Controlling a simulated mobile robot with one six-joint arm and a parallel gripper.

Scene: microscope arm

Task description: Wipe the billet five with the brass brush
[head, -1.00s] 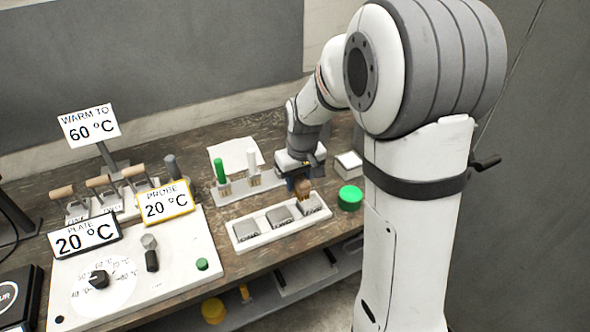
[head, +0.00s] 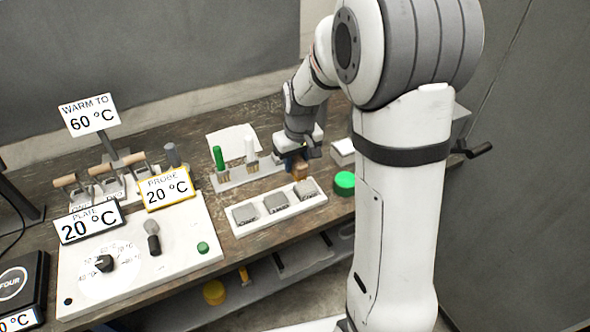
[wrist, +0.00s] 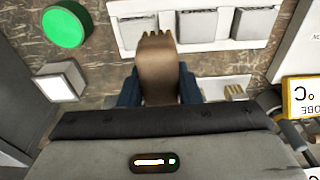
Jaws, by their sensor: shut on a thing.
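My gripper (head: 298,158) is shut on the brass brush (head: 300,172), between blue fingers; its brown bristles point down. In the wrist view the brush (wrist: 157,70) reaches toward a white tray (head: 268,226) holding three grey billets. The right billet (head: 306,189) is closest to the brush. The middle billet (head: 276,203) and left billet (head: 245,214) stand beside it. In the wrist view the bristle tips overlap the tray edge by the leftmost billet (wrist: 137,32); I cannot tell if they touch.
A green disc (head: 344,182) and a white block (head: 342,151) lie to the right. A control panel (head: 185,262) with temperature signs fills the left.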

